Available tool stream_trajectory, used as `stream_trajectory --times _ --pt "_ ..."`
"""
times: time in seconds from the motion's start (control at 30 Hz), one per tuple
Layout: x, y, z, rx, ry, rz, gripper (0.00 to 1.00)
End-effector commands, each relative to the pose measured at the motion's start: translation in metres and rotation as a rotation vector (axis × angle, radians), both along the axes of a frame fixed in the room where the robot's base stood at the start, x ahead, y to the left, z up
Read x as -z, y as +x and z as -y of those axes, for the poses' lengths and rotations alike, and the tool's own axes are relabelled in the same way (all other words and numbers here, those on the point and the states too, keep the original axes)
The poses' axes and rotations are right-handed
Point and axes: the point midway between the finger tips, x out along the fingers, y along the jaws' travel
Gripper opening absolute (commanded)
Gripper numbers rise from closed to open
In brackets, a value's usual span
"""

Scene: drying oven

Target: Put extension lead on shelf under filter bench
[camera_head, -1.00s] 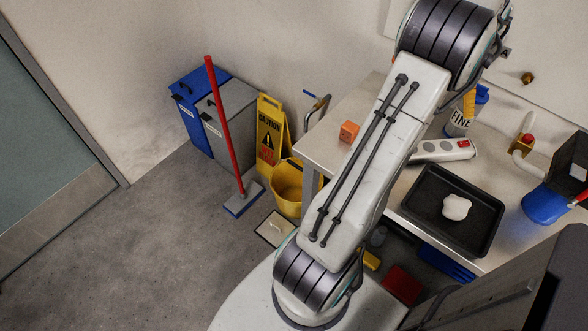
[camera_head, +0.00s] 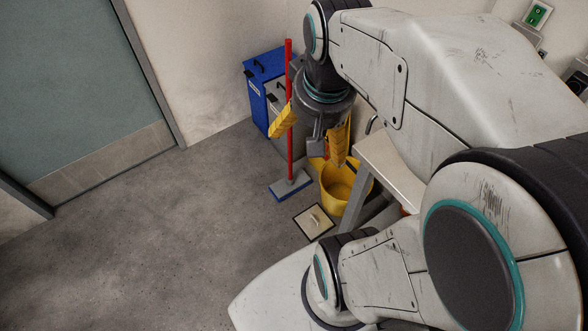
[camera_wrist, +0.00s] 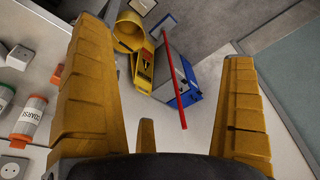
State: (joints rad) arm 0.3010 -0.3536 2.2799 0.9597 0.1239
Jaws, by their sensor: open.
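My gripper (camera_head: 312,137) is open and empty, high in front of the bins and mop in the head view. Only a corner of the steel bench (camera_head: 392,172) shows in the head view, with my arm over the rest. The shelf beneath it is hidden. The extension lead does not show in the head view now. A white piece with round sockets (camera_wrist: 11,167) is cut off at the wrist view's lower left; I cannot tell whether it is the lead.
A yellow mop bucket (camera_head: 338,188), a red-handled mop (camera_head: 289,110) and a blue bin (camera_head: 258,95) stand by the wall. A floor hatch (camera_head: 313,221) lies near them. Open floor is at left, before a door (camera_head: 75,75).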

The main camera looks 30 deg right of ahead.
Motion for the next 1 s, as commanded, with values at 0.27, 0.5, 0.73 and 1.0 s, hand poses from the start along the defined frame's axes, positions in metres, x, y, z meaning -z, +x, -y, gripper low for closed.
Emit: stream_trajectory --times 0.27,0.5,0.73,1.0 --pt "0.016 -0.034 -0.056 -0.322 -0.035 0.039 1.00" --pt "0.023 -0.046 -0.068 -0.419 -0.045 0.052 1.00" --pt "0.023 -0.046 -0.068 -0.418 -0.045 0.052 1.00" --pt "0.016 -0.019 -0.036 -0.205 -0.023 0.021 1.00"
